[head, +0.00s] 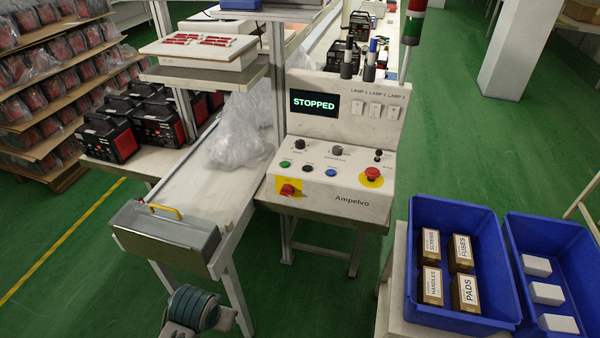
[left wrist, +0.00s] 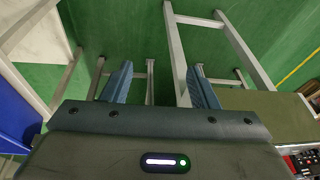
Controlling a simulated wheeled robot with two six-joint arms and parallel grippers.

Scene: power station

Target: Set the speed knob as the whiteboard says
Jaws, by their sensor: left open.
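The control panel (head: 325,179) marked Ampelvo stands at the centre of the head view, with a screen (head: 314,103) reading STOPPED. Its sloped face has a black knob (head: 299,145), a grey knob (head: 337,151) and a small black switch or knob (head: 378,154). Their labels are too small to read, so I cannot tell which is the speed knob. No whiteboard is in view. In the left wrist view my left gripper (left wrist: 159,72) is open, its two blue fingers apart with nothing held. It is away from the panel. My right gripper is not in view.
A red emergency button (head: 371,174) and a red switch on a yellow plate (head: 289,190) share the panel. A conveyor (head: 180,185) with a grey end box (head: 165,236) lies left. Blue bins (head: 420,215) with boxes stand right. Green floor is open at upper right.

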